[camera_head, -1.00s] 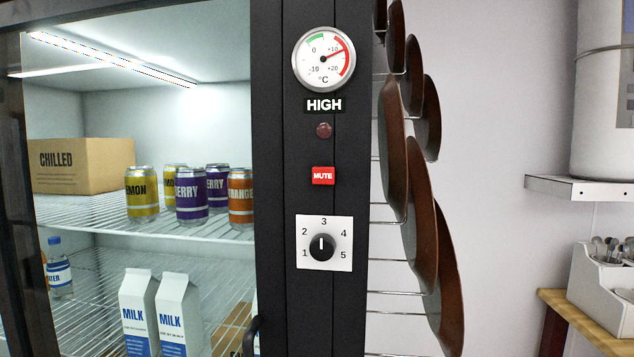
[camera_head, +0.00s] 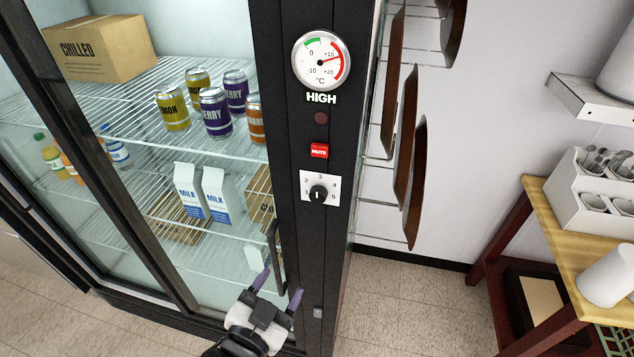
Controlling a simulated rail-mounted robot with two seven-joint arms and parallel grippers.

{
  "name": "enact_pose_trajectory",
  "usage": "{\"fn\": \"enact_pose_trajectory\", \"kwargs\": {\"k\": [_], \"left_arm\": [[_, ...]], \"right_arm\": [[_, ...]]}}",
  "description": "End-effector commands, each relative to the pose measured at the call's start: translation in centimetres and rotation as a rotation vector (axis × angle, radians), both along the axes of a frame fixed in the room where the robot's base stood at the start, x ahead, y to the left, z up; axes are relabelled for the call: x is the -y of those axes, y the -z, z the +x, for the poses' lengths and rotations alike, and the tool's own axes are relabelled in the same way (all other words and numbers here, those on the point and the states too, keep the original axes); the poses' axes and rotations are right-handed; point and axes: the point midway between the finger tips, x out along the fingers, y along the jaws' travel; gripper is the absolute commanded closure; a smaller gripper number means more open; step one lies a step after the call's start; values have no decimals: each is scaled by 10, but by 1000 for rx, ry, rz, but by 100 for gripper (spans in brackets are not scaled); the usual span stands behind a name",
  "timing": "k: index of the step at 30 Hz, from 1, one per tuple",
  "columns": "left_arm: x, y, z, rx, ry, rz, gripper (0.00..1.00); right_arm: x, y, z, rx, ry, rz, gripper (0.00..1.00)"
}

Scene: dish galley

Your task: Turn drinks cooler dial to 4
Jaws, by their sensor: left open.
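The drinks cooler dial is a black knob (camera_head: 318,195) on a white plate (camera_head: 308,178) numbered 1 to 5, on the cooler's black front post. Its white mark is small and looks upright, towards 3. My left gripper (camera_head: 281,287) is low in the picture, below the dial and well apart from it. Its two purple-tipped fingers are spread and hold nothing. They overlap the lower end of the black door handle (camera_head: 275,245) in the picture; I cannot tell if they touch it. My right gripper is not in view.
Above the dial are the red MUTE button (camera_head: 319,151), a dark red lamp (camera_head: 321,118), the HIGH sign (camera_head: 321,98) and a round thermometer (camera_head: 321,45) with its needle in the red. A wooden table (camera_head: 560,230) stands further right.

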Motion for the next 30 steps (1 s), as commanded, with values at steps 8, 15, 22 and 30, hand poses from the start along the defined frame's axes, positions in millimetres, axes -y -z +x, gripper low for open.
{"fn": "enact_pose_trajectory", "kwargs": {"k": [8, 15, 22, 30], "left_arm": [[7, -49, -4, 387, 35, 13, 40], [9, -65, -4, 495, 29, 49, 40], [23, -78, 25, 494, 29, 53, 40], [44, -95, 67, 493, 29, 53, 40]], "right_arm": [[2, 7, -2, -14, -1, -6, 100], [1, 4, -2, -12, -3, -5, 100], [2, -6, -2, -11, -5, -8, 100], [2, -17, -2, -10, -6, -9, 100]]}}
